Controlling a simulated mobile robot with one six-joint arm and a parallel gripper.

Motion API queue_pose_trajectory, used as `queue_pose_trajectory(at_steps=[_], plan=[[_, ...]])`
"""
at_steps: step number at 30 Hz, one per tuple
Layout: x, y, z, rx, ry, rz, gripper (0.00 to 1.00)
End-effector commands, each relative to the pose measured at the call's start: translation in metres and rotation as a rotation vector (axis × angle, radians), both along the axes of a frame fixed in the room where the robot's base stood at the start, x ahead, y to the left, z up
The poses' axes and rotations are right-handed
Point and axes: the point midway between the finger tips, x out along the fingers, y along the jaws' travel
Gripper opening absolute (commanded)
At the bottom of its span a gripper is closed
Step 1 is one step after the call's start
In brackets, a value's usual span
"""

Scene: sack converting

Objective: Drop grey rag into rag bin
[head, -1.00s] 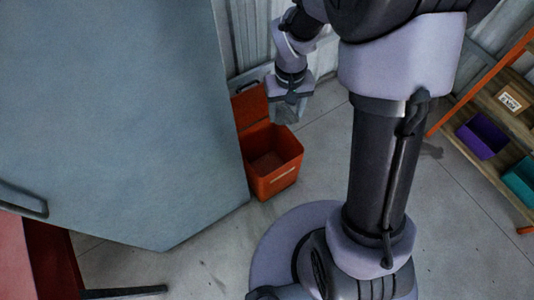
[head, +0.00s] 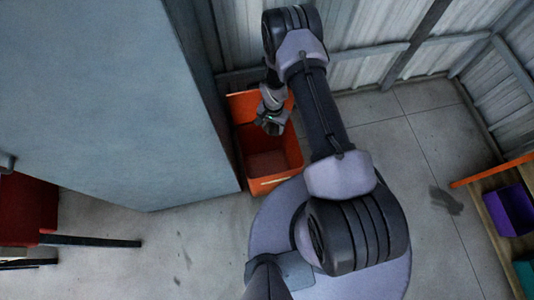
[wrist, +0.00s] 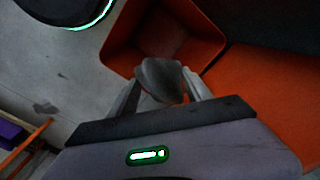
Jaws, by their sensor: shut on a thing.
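The rag bin is an orange open box with its lid raised at the back. In the head view the bin (head: 272,186) stands on the floor beside a large grey cabinet. My gripper (head: 270,126) is over the bin's back part, near the raised lid. In the wrist view my gripper (wrist: 165,92) is shut on the grey rag (wrist: 160,76), a dark grey bunched piece between the fingertips. The rag hangs over the bin opening (wrist: 118,40), and the bin's inside looks empty where it shows. In the head view the rag cannot be made out clearly.
The grey cabinet (head: 110,90) stands close to the bin's left side. A corrugated wall (head: 355,40) is behind. A shelf with a purple bin (head: 512,210) is at the right. A red piece of furniture (head: 25,210) is at the left. The floor between is clear.

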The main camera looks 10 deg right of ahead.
Motion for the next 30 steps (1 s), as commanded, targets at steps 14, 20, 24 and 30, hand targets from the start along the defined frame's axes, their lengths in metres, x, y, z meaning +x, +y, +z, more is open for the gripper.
queue_pose_trajectory(at_steps=[14,20,24,30], plan=[[-0.02,0.0,-0.074,0.001,0.001,-0.102,0.17],[-0.02,0.0,-0.106,0.001,0.001,-0.102,0.17],[-0.02,0.0,-0.114,0.001,0.001,-0.101,0.17],[-0.02,0.0,-0.112,0.001,0.001,-0.101,0.61]])
